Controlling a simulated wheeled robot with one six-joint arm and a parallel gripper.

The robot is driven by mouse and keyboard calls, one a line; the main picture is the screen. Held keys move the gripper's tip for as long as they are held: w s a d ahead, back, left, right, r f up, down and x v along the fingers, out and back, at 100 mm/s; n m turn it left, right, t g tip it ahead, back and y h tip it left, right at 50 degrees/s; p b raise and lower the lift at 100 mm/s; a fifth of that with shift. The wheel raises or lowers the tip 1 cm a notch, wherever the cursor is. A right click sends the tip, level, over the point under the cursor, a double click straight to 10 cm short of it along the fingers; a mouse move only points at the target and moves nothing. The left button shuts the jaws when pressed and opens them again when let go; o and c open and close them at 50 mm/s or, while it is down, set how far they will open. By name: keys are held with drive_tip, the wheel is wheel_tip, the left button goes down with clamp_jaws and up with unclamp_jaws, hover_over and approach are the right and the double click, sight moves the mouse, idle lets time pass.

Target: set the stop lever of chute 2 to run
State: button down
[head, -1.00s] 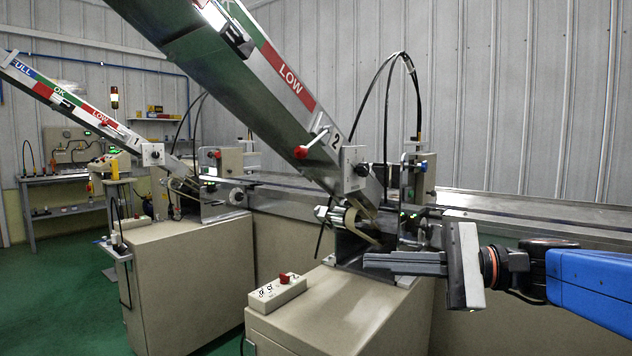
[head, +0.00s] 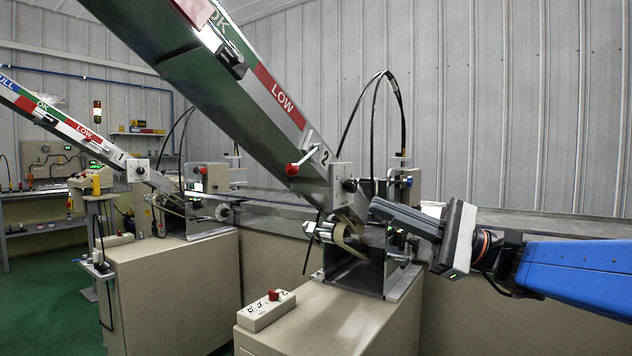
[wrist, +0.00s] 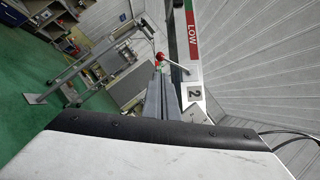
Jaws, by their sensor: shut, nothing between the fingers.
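Chute 2 (head: 262,88) slopes down from the upper left to the right, with a number 2 plate near its lower end. Its stop lever (head: 303,161) is a short metal rod with a red ball knob, pointing down-left from its pivot on the chute's side. In the wrist view the red knob (wrist: 159,57) shows just beyond my fingertips, with the rod running right to the chute. My gripper (head: 374,206) is shut and empty, right of the chute's lower end and apart from the lever in the head view. It also shows in the wrist view (wrist: 160,76).
Chute 1 (head: 68,124) stands at the left. A control box with a red button (head: 266,310) sits on the cabinet below. Black cables (head: 372,110) arch behind chute 2. A long conveyor bed (head: 540,224) runs behind my arm.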

approach(305, 158)
drive_tip(key=s+a, duration=0.1)
drive_tip(key=a, duration=0.6)
idle(0.5)
drive_tip(key=shift+s+a+f, duration=0.1)
idle(0.3)
